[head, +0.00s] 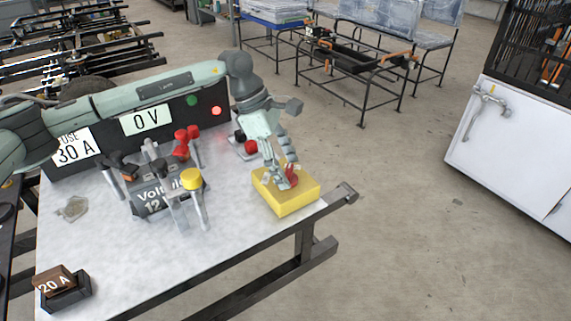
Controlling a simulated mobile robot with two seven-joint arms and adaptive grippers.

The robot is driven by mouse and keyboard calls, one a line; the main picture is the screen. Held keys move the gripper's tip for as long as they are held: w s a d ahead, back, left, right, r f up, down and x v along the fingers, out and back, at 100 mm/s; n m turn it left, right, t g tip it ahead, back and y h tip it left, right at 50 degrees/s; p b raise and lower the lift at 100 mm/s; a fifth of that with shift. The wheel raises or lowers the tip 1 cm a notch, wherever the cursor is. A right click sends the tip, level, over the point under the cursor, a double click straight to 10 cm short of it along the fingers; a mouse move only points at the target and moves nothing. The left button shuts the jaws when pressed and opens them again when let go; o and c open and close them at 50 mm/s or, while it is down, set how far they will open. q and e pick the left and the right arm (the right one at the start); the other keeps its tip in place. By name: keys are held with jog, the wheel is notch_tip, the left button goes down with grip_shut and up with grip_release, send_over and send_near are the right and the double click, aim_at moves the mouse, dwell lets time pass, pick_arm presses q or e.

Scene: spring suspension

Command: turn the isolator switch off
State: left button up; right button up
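The isolator switch is a yellow box (290,201) with a red handle (293,172) on top, at the right end of the workbench. My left gripper (285,179) comes down onto it from above, with its fingers right at the red handle. The fingers cover part of the handle, so its exact setting is hard to read. I cannot tell whether the fingers are closed on the handle or only beside it. My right gripper is not in view.
A panel reading 0 V (146,120) has a lit red lamp (216,111). A battery (160,200) with clamps and a yellow-topped post (192,180) stands left of the switch. A fuse labelled 20 A (55,283) sits at the front left. The bench front (150,265) is mostly clear.

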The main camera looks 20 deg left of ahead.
pick_arm(q)
jog(key=c, duration=1.1)
jog(key=shift+o, duration=0.2)
